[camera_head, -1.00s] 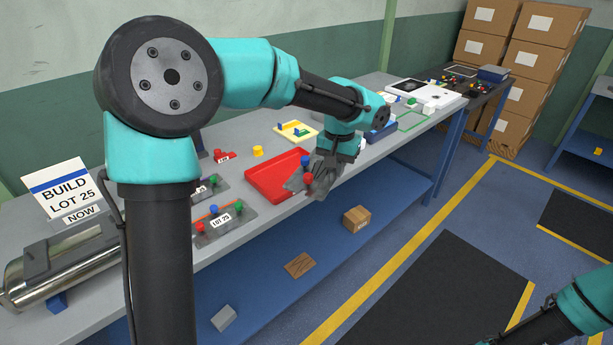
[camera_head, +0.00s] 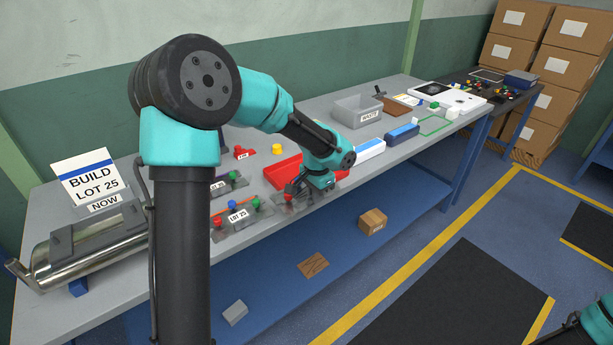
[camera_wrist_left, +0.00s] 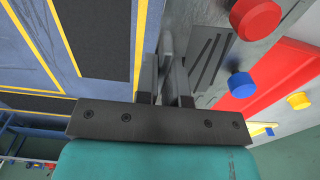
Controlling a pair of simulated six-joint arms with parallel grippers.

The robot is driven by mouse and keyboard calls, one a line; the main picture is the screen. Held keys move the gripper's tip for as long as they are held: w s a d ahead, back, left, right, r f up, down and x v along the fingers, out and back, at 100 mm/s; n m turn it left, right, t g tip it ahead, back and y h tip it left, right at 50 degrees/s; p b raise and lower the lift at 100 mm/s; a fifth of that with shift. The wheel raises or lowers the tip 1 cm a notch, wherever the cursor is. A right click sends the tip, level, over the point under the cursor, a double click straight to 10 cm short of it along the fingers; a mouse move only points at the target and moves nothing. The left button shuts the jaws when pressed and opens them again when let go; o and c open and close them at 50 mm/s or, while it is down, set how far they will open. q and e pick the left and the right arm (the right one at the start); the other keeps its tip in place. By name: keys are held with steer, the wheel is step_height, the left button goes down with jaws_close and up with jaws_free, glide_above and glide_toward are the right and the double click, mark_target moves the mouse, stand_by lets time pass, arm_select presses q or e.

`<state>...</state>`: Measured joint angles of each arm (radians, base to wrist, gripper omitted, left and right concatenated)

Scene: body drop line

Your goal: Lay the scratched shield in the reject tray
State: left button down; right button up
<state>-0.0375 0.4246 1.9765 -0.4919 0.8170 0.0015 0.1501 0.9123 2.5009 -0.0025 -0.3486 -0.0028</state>
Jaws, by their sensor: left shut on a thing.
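My left gripper (camera_head: 300,192) is low at the front edge of the red tray (camera_head: 283,172), and my forearm covers part of that tray. In the left wrist view the left jaws (camera_wrist_left: 172,88) are shut on a grey plate, the shield (camera_wrist_left: 207,60), which has several dark slanted marks. A red knob (camera_wrist_left: 255,18) and a blue knob (camera_wrist_left: 241,85) show beside the plate; I cannot tell if they are fixed to it. The red tray (camera_wrist_left: 272,90) lies just to the right. Contact between shield and tray cannot be told.
Kit plates with coloured knobs and a LOT 25 label (camera_head: 238,215) lie left of the gripper. A yellow cylinder (camera_head: 277,149) stands behind the tray. The lower shelf holds a carton (camera_head: 373,221).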

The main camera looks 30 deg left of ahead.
arm_select(q)
steer(key=shift+a+f, duration=0.1)
steer(key=w+a, duration=0.2)
steer(key=w, duration=0.2)
steer(key=w+a+f, duration=0.1)
steer(key=w+a, duration=0.2)
steer(key=w, duration=0.2)
steer(key=w+a, duration=0.2)
steer(key=w, duration=0.2)
steer(key=shift+w+a+f, duration=0.2)
steer(key=shift+a, duration=0.05)
steer(key=shift+w+a, duration=0.1)
steer(key=shift+w, duration=0.05)
steer(key=shift+w+a+f, duration=0.1)
steer(key=shift+f, duration=1.65)
steer(key=shift+f, duration=0.2)
steer(key=c, duration=1.2)
jaws_free()
steer(key=shift+r, duration=0.1)
